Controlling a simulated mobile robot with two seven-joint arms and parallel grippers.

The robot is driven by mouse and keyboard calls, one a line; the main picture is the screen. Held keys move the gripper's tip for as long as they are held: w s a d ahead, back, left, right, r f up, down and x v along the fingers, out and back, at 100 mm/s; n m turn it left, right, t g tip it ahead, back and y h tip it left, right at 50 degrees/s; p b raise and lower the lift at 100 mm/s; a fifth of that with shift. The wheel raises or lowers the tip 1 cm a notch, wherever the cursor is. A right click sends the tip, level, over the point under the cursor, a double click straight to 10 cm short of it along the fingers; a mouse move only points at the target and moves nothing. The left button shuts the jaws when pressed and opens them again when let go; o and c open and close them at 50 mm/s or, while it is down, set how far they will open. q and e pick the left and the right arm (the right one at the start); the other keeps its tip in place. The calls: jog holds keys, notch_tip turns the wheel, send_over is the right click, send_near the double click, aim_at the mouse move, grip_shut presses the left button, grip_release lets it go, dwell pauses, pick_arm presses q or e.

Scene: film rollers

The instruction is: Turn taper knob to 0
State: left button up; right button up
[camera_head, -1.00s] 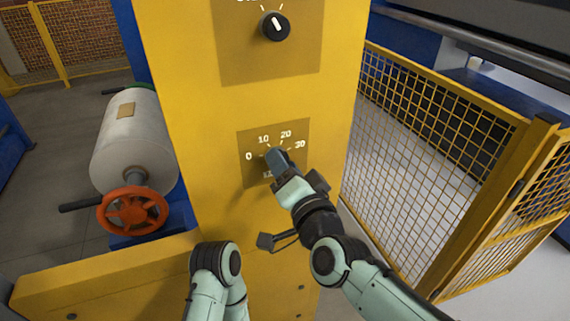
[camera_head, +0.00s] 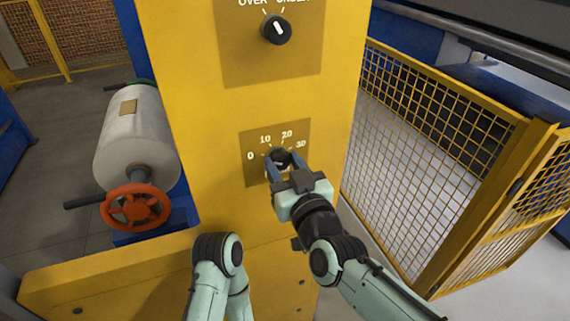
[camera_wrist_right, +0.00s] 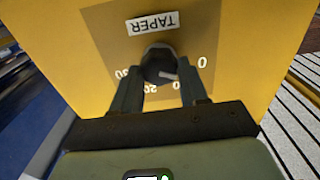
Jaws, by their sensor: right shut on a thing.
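The taper knob (camera_wrist_right: 158,64) is a small round dark knob with a white pointer line, on a tan plate (camera_head: 254,174) on the yellow machine post. The scale reads 0, 10, 20 and 30, left to right, in the head view; the wrist view shows it upside down with a TAPER label (camera_wrist_right: 152,23). My right gripper (camera_head: 279,158) is shut on the taper knob, one finger on each side, as the right wrist view (camera_wrist_right: 158,78) also shows. The pointer appears to lie between 0 and 10. The left arm shows low in the head view, but its gripper does not.
Another dark knob (camera_head: 276,29) sits above, under OVER and UNDER labels. A white roller (camera_head: 130,139) with an orange handwheel (camera_head: 136,208) is at left. A yellow mesh fence (camera_head: 425,150) stands close on the right.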

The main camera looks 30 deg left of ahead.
pick_arm(q)
jog(key=shift+r, duration=0.1)
pick_arm(e)
jog(key=shift+n, duration=0.8)
jog(key=o, duration=1.1)
jog(key=shift+c, duration=0.2)
pick_arm(q)
jog(key=shift+s+f+b, duration=0.25)
jog(key=shift+f+b, duration=0.2)
jog(key=shift+f, duration=0.1)
jog(key=shift+s+f+b, duration=0.25)
jog(key=shift+f+b, duration=0.2)
jog(key=shift+f, duration=0.1)
pick_arm(e)
jog(key=v, duration=1.3)
jog(key=shift+s, duration=0.2)
